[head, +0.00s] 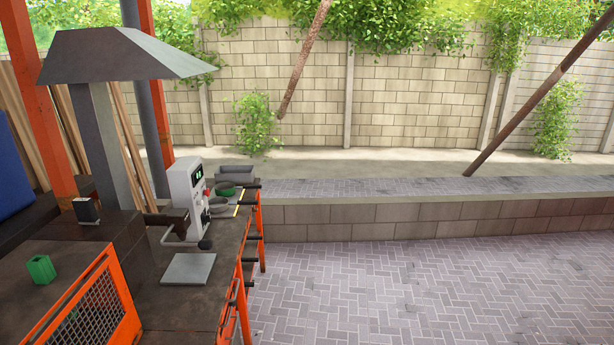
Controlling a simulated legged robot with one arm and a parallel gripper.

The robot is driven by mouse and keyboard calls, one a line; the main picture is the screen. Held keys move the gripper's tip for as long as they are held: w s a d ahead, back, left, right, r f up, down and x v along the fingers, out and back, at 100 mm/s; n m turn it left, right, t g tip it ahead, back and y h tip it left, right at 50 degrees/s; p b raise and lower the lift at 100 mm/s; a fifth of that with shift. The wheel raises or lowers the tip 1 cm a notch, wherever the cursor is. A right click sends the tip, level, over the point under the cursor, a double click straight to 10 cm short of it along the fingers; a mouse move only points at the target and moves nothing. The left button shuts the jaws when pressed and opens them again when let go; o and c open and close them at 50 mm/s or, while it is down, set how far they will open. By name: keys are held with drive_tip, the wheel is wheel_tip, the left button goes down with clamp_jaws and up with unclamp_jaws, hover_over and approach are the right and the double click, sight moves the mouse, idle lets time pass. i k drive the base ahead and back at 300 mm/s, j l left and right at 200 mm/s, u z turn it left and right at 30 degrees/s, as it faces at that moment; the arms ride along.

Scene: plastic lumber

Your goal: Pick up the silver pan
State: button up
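I cannot pick out a silver pan for certain. On the brown workbench (185,305) at the left, a small grey round dish (220,208) sits beside a white machine (183,190). A green round dish (225,188) is just behind it, and a grey box-shaped tray (235,173) is farther back. A flat grey square plate (188,269) lies on the bench nearer to me. Any of the grey items is too small or unclear to name as the pan. My gripper is not in view.
A green cup (41,269) and an orange mesh panel (95,305) are at the lower left. A grey hood (115,56) rises above the bench. Orange posts (50,100) stand at the left. Open paving (430,290) lies right of the bench, up to a low wall (420,218).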

sight(217, 205)
drive_tip(key=i, duration=0.9)
drive_tip(key=i+u, duration=0.1)
drive_tip(key=i, duration=0.8)
drive_tip(key=i+l+u, duration=0.1)
drive_tip(key=i+u, duration=0.35)
drive_tip(key=i+l+u, duration=0.3)
drive_tip(key=u, duration=0.15)
drive_tip(key=i+l+u, duration=0.7)
drive_tip(key=l+u, duration=0.15)
drive_tip(key=i+l+u, duration=0.25)
drive_tip(key=l, duration=0.25)
drive_tip(key=l+u, duration=0.25)
drive_tip(key=l, duration=0.2)
drive_tip(key=i+l+u, duration=0.25)
drive_tip(key=l, duration=0.3)
drive_tip(key=k+j, duration=0.05)
drive_tip(key=k, duration=0.05)
